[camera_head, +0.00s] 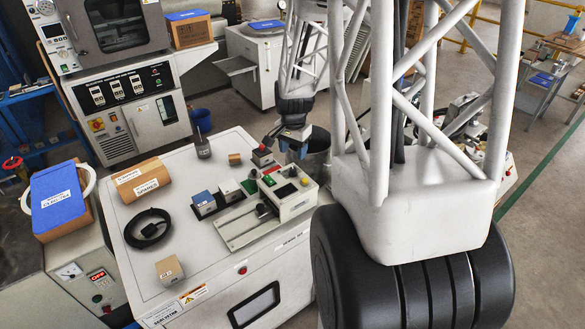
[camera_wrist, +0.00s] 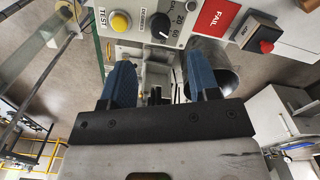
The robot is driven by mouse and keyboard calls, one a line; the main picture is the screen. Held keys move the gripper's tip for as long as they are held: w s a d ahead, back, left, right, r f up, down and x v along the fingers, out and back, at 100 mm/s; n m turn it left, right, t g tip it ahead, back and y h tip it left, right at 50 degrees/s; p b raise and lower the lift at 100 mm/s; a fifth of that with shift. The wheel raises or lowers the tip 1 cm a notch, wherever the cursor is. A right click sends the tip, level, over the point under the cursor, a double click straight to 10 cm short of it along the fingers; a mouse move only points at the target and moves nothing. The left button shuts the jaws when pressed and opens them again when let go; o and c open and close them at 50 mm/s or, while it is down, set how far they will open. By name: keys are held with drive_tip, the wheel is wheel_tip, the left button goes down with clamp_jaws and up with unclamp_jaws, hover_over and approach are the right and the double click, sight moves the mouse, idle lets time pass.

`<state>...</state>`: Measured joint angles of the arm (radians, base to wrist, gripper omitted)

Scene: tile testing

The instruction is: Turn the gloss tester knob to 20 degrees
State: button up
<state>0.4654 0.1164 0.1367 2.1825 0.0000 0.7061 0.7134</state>
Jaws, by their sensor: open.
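The gloss tester (camera_head: 297,205) is a pale box on the white bench top. In the wrist view its panel (camera_wrist: 138,40) runs along the top edge. The black knob (camera_wrist: 160,29) sits beside the label DEGREES, with the marks 20 and 60 to its right; its exact setting is too small to tell. A yellow TEST button (camera_wrist: 121,21) is left of the knob and a red FAIL sign (camera_wrist: 209,16) is to the right. My gripper (camera_wrist: 160,75) is open and empty, its blue fingers apart from the knob. In the head view my gripper (camera_head: 294,146) hangs beyond the tester.
A red button on a small box (camera_wrist: 262,36) stands right of the tester. A grey metal bin (camera_wrist: 213,66) is close to my right finger.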

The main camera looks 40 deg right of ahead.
sight(293, 169)
drive_tip(key=shift+f, duration=3.9)
drive_tip(key=c, duration=0.9)
